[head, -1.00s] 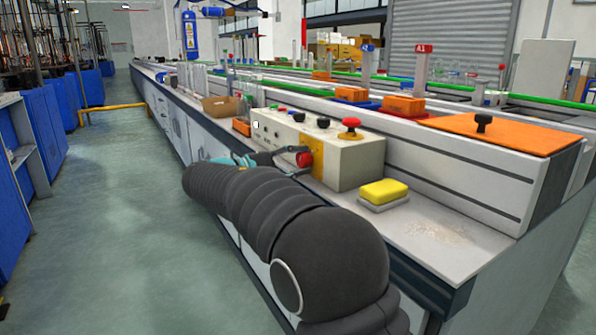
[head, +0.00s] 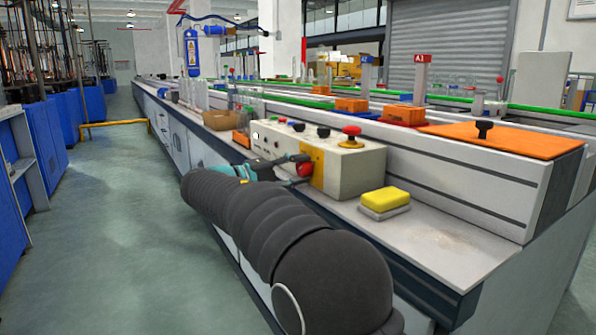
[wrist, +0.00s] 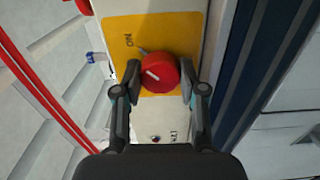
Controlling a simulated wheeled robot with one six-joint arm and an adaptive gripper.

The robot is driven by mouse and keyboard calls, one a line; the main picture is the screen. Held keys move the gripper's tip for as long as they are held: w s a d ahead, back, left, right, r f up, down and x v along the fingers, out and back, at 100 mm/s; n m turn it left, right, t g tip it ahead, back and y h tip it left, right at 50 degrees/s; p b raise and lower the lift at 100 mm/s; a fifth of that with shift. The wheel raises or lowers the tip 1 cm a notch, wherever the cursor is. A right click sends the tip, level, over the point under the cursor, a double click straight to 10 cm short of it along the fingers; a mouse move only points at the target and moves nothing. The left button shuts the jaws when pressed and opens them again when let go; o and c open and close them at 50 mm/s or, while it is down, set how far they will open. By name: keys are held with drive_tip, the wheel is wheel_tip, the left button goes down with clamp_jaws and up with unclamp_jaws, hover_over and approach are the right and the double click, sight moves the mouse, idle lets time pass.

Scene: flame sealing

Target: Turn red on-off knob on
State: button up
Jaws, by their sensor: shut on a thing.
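The red on-off knob (head: 304,169) sits on a yellow plate (head: 316,168) on the front face of a cream control box (head: 350,172). In the wrist view the round red knob (wrist: 168,66) shows a short white mark, tilted, pointing toward the upper left side of the knob. An "ON" label is printed on the yellow plate (wrist: 170,27), up and left of the knob. My gripper (wrist: 160,75) is shut on the knob, one finger on each side of it. In the head view my gripper (head: 298,170) reaches the knob from the left, partly hiding it.
A red mushroom button (head: 351,133) and black knobs (head: 323,131) are on top of the box. A yellow sponge (head: 385,198) lies on the counter to its right. The counter front edge (head: 420,272) runs below. Floor at left is clear.

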drive_tip(key=o, duration=1.1)
drive_tip(key=shift+o, duration=0.2)
drive_tip(key=shift+a, duration=0.1)
drive_tip(key=v, duration=1.2)
